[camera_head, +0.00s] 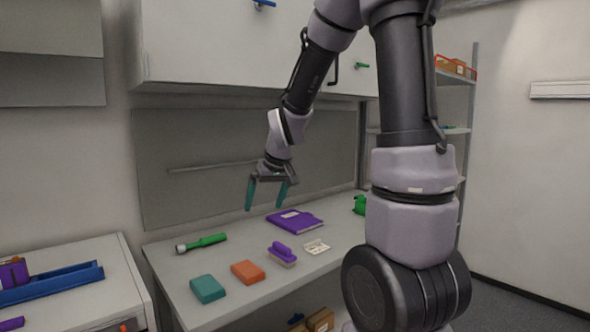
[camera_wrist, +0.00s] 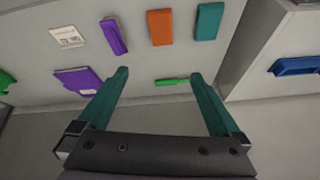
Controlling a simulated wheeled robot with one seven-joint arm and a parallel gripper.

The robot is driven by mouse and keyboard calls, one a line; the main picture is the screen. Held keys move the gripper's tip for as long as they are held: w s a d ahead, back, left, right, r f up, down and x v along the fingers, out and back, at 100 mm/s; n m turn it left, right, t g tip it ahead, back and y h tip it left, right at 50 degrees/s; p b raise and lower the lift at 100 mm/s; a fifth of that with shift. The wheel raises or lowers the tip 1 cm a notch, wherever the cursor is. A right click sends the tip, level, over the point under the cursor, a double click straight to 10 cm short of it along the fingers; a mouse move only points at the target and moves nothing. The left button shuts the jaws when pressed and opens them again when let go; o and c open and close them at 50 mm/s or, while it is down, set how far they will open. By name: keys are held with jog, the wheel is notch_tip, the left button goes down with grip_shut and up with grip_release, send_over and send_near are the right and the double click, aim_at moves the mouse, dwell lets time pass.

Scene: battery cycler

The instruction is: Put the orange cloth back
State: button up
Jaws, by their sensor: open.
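An orange folded cloth (camera_head: 248,272) lies flat on the grey workbench (camera_head: 178,302), between a teal block-like cloth (camera_head: 207,289) and a purple-topped brush (camera_head: 282,254). In the wrist view the orange cloth (camera_wrist: 160,27) is near the top, beside the teal one (camera_wrist: 209,21). My gripper (camera_head: 266,209) is open and empty, raised above the back of the bench, well away from the cloth.
A green-handled tool (camera_head: 203,242), a purple folder (camera_head: 294,220) and a white card (camera_head: 316,246) lie on the bench. A green object (camera_head: 360,204) stands at its right end. A blue tray (camera_head: 52,284) is on the left counter. Cabinets (camera_head: 240,50) hang above; shelves (camera_head: 455,110) stand right.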

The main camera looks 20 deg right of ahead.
jog(key=s+d+r+m+t, duration=0.1)
jog(key=s+r+m, duration=0.1)
jog(key=s+r, duration=0.5)
jog(key=s+d+r+m+t, duration=0.1)
jog(key=s+r+m, duration=0.2)
jog(key=s+r, duration=0.4)
jog(key=s, duration=0.5)
jog(key=shift+s+d+r+y, duration=0.15)
jog(key=shift+s+r+y, duration=0.15)
